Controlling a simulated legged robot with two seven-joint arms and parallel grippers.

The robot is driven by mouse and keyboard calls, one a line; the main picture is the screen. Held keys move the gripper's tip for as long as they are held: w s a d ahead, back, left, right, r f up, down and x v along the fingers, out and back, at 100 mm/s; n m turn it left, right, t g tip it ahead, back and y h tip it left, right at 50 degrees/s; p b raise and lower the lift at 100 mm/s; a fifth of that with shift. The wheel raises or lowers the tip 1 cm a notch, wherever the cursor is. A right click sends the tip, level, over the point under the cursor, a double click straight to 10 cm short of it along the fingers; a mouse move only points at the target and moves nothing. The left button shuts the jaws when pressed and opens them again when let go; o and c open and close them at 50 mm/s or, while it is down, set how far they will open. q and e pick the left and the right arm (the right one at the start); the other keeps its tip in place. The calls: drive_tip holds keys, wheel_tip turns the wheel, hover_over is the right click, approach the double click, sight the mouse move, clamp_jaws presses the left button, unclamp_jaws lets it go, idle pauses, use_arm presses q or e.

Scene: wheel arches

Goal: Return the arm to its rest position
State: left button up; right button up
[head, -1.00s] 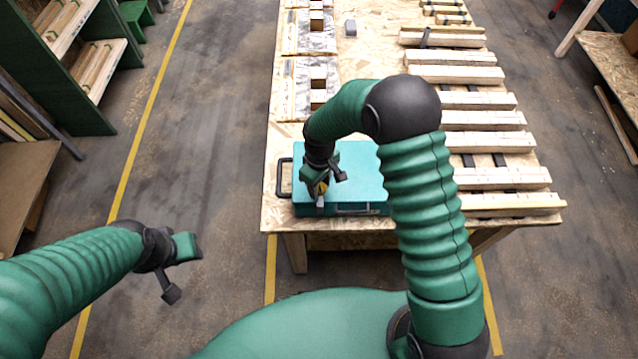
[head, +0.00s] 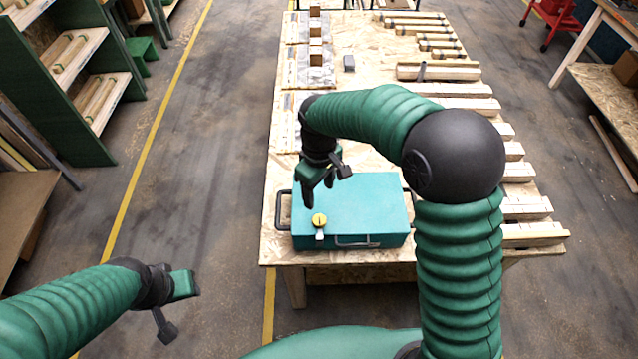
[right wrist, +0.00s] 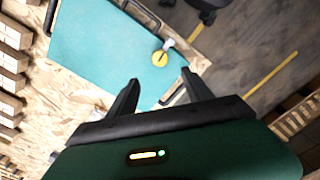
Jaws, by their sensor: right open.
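My right gripper (head: 322,190) is open and empty above the left part of a teal case (head: 370,205) near the table's front edge. In the right wrist view, its two spread fingers (right wrist: 158,90) point toward the case (right wrist: 105,50), with nothing between them. A yellow round knob with a grey lever (head: 319,221) sits on the case's front left; it also shows in the right wrist view (right wrist: 160,57). My left gripper (head: 180,305) hangs over the floor at the lower left, its two fingers apart and nothing held.
The wooden table (head: 282,254) carries several timber pieces (head: 440,71) along its right side, partly hidden by my right arm. A small grey block (head: 349,63) lies farther back. A green shelf rack (head: 75,130) stands at the left. The floor between rack and table is clear.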

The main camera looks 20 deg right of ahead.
wheel_tip(320, 180, up, 3)
drive_tip(key=shift+r, duration=0.1)
idle(0.4)
drive_tip(key=s+d+f+m+t, duration=0.1)
drive_tip(key=s+d+f+m, duration=0.1)
drive_tip(key=s, duration=0.5)
drive_tip(key=s+d+f+m+t, duration=0.1)
drive_tip(key=s+d+f+m, duration=0.2)
drive_tip(key=s, duration=0.5)
drive_tip(key=shift+m+t, duration=0.3)
drive_tip(key=shift+m, duration=0.5)
drive_tip(key=shift+s, duration=0.15)
drive_tip(key=shift+d, duration=0.1)
